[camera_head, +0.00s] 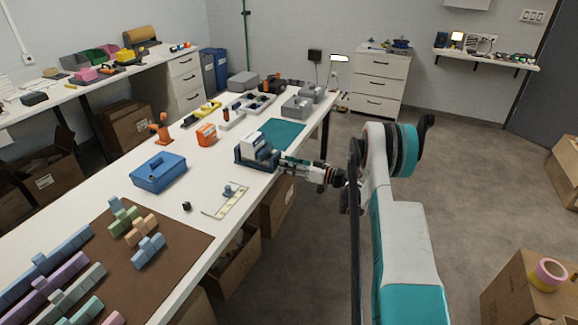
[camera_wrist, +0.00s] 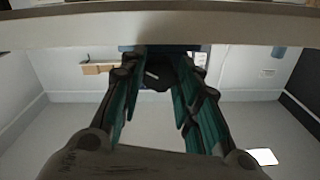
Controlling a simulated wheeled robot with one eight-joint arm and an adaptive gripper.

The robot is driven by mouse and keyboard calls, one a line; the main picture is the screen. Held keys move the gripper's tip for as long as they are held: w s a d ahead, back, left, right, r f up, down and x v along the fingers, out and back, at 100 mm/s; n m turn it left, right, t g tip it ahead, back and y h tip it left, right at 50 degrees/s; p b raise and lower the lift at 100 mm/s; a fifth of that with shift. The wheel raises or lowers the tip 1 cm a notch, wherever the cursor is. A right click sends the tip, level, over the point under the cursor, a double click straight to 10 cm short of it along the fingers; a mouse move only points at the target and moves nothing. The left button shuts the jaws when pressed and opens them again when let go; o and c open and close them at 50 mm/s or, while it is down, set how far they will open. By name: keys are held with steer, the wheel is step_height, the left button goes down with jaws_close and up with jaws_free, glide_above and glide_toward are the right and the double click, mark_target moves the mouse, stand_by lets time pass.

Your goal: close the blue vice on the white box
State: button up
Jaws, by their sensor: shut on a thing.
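The blue vice (camera_head: 243,160) stands near the right edge of the long white table. The white box (camera_head: 252,142) sits upright between its jaws; whether both jaws touch it is too small to tell. My gripper (camera_head: 284,162) reaches in level from the right, at the handle end of the vice. In the wrist view my gripper (camera_wrist: 161,66) has its two teal fingers on either side of a dark part, the vice's handle (camera_wrist: 160,76), and is shut on it. The handle is hidden by my fingers in the head view.
The white table edge (camera_wrist: 160,27) runs close above my fingers in the wrist view. A teal mat (camera_head: 282,133) lies behind the vice, a blue tote (camera_head: 159,173) to its left. Open cartons (camera_head: 235,265) stand under the table.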

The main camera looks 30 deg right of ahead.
steer(key=shift+m, duration=16.9)
steer(key=o, duration=1.1)
